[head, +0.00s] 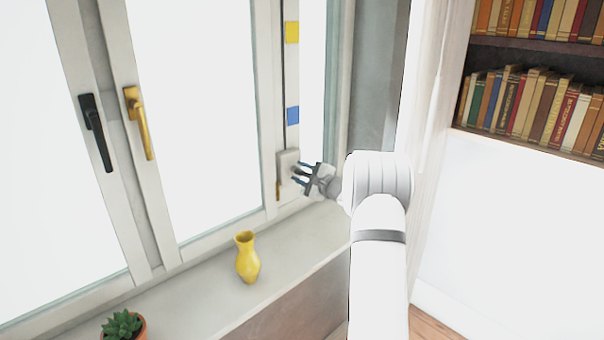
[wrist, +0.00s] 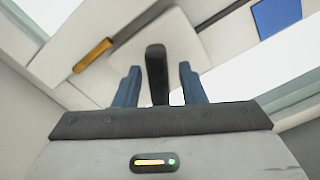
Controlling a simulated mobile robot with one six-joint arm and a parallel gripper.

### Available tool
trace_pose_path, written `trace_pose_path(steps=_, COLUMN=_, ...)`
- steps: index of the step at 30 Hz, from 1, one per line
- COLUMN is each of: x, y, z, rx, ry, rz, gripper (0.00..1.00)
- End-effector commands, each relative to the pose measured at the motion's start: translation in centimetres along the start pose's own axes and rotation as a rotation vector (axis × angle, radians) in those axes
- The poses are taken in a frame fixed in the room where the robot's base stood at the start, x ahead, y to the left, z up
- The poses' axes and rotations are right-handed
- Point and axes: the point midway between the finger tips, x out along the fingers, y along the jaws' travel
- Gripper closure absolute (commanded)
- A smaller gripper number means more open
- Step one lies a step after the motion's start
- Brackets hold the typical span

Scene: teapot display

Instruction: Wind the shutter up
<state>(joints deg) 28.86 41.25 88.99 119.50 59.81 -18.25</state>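A pale winder box (head: 287,160) sits low on the right window frame. It also shows in the wrist view (wrist: 185,45) as a white plate. A dark upright knob or handle (wrist: 156,72) stands in front of it in the wrist view. My gripper (head: 300,175) is at the box. In the wrist view my gripper (wrist: 158,86) is open, with one blue finger on each side of the dark handle and a gap on both sides. A brass-coloured piece (head: 278,191) is at the box's left edge, also in the wrist view (wrist: 92,56). No shutter slats show.
A yellow square (head: 292,32) and a blue square (head: 293,115) mark the frame above the box. A yellow vase (head: 247,258) and a potted succulent (head: 122,326) stand on the sill. Black (head: 96,132) and brass (head: 138,122) window handles are at left, bookshelves (head: 540,100) at right.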

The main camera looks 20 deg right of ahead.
Motion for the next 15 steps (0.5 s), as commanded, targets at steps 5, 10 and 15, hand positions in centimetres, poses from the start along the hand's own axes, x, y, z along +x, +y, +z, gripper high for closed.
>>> trace_pose_path(steps=5, x=-0.02, y=-0.01, z=0.0, rx=0.0, ry=0.0, rz=0.0, gripper=0.78)
trace_pose_path(steps=10, x=-0.03, y=-0.01, z=0.0, rx=0.0, ry=0.0, rz=0.0, gripper=0.92)
trace_pose_path(steps=15, x=-0.04, y=0.0, z=0.0, rx=0.0, ry=0.0, rz=0.0, gripper=1.0)
